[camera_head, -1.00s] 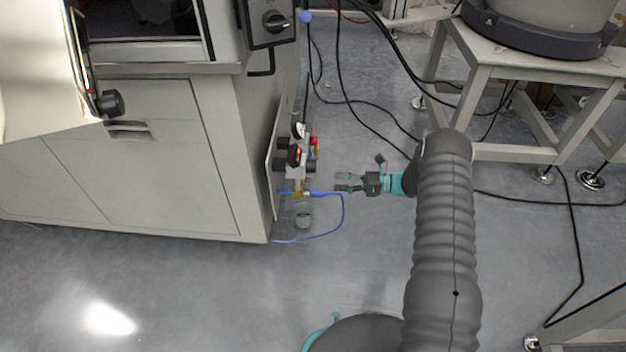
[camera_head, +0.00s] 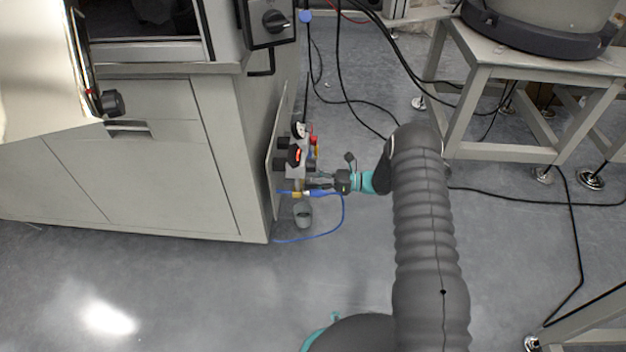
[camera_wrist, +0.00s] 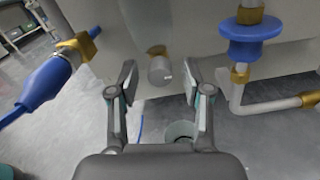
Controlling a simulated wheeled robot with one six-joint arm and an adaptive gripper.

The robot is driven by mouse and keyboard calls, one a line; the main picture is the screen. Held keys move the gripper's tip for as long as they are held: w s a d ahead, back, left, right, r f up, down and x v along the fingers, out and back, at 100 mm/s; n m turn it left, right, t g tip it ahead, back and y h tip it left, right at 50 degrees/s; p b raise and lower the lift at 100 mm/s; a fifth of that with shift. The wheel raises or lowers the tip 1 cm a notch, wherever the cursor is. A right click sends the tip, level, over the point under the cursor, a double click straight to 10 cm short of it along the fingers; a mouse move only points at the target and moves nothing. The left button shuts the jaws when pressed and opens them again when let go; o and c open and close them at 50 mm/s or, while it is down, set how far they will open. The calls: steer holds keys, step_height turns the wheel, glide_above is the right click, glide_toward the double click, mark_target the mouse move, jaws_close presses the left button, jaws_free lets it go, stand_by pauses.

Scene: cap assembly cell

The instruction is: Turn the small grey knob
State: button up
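The small grey knob (camera_wrist: 159,71) sticks out below a brass collar on a grey body in the wrist view. It lies ahead of my gripper (camera_wrist: 159,88), between the lines of its two fingers and a little beyond the tips. The fingers stand apart with nothing between them. In the head view my gripper (camera_head: 322,183) is at the valve assembly (camera_head: 297,165) on the cabinet's side. There the knob cannot be made out, and the fingertips are hard to tell from the fittings.
In the wrist view a blue hose fitting (camera_wrist: 45,82) is at left, and a blue disc with brass fittings (camera_wrist: 250,35) is at right. A grey cup (camera_head: 303,214) hangs below the assembly. The cabinet (camera_head: 150,180) is left; open floor lies in front.

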jaws_close()
steer(key=shift+n+b, duration=2)
steer(key=shift+n, duration=0.3)
steer(key=shift+o, duration=1.2)
jaws_free()
steer(key=shift+d, duration=0.1)
steer(key=d, duration=1.1)
steer(key=shift+s+d, duration=0.2)
steer(key=shift+d, duration=0.2)
